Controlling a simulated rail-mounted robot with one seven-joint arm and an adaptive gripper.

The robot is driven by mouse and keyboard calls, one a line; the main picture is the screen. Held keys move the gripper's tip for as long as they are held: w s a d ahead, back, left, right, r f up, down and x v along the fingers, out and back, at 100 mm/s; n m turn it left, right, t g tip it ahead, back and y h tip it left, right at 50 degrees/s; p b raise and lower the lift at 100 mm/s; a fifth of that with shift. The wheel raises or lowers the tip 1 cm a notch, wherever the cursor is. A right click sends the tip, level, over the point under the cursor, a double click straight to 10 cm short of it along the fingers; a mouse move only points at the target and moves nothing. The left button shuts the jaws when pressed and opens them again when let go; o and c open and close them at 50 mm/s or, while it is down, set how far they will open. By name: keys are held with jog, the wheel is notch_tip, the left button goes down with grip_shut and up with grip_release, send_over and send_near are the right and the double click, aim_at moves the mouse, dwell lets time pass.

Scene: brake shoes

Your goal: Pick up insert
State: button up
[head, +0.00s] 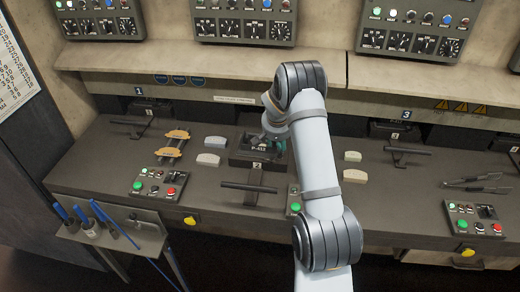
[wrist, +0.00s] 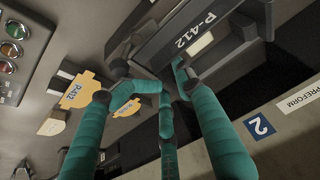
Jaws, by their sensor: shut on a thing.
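The insert is a dark grey block marked P-412 (wrist: 200,32), with a pale patch on its face. In the wrist view it fills the upper middle, just beyond my teal fingers. My gripper (wrist: 150,72) is shut on it, though the exact contact is partly hidden by the fingers. In the head view my gripper (head: 273,138) is down at the dark fixture of station 2 (head: 257,167), and the insert (head: 257,146) shows in the fixture's top area. I cannot tell whether the insert is lifted clear of the fixture.
Orange brake shoes (head: 172,143) lie on a rack to the left; a tan P-412 plate (wrist: 78,94) shows near my fingers. A lever handle (head: 252,188) stands in front. Button boxes (head: 160,183) line the bench's front edge.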

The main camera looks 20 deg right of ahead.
jog(key=shift+a+f, duration=0.15)
jog(key=shift+a, duration=0.2)
jog(key=c, duration=0.6)
grip_shut()
jog(key=shift+w, duration=0.1)
jog(key=shift+w+r, duration=0.1)
jog(key=shift+r, duration=0.2)
notch_tip(320, 180, up, 10)
jog(key=b, duration=0.2)
jog(key=shift+f, duration=0.2)
jog(key=o, duration=1.9)
grip_release()
jog(key=shift+d, duration=0.2)
jog(key=shift+o, duration=0.2)
